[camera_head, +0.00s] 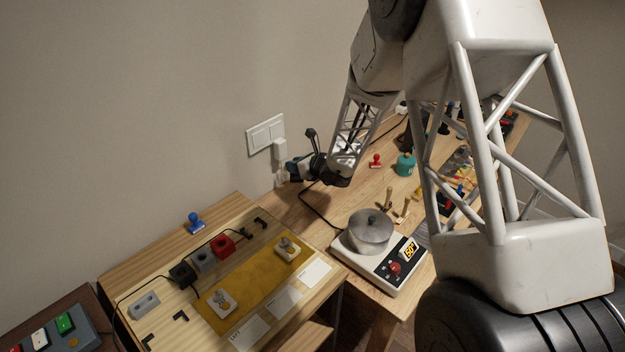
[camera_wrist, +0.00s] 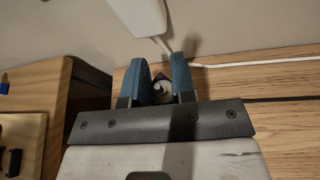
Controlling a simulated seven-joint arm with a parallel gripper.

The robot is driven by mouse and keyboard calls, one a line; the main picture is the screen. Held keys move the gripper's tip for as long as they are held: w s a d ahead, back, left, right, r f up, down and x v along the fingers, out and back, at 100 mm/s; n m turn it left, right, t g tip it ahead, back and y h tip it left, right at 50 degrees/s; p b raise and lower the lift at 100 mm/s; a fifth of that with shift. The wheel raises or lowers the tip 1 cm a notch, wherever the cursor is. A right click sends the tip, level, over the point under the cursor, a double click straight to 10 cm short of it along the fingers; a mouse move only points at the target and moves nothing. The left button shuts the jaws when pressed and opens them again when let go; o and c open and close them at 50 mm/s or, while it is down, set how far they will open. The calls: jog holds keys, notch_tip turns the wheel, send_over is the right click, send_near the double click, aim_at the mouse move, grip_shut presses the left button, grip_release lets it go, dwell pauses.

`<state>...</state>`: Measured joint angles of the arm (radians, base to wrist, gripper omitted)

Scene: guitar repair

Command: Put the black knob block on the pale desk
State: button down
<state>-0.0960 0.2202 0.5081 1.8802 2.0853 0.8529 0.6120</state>
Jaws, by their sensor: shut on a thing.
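My gripper (camera_head: 305,158) is at the wall end of the brown wooden bench, below the wall switch. In the wrist view its blue fingers (camera_wrist: 166,82) are closed around a small dark thing with a pale round part, which looks like the black knob block (camera_wrist: 160,90). The fingers hide most of it, and I cannot tell whether it touches the bench. The pale desk (camera_head: 138,262) is at the left in the head view, and its edge (camera_wrist: 58,95) shows at the left in the wrist view.
A blue knob block (camera_head: 194,222) stands at the pale desk's back edge. On the brown bench are a scale with a metal pot (camera_head: 370,232), a red knob block (camera_head: 376,160) and a teal bottle (camera_head: 405,164).

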jog(key=shift+f, duration=2.65)
jog(key=shift+f, duration=1.85)
jog(key=shift+f, duration=0.15)
jog(key=c, duration=0.9)
grip_release()
jog(key=shift+c, duration=0.2)
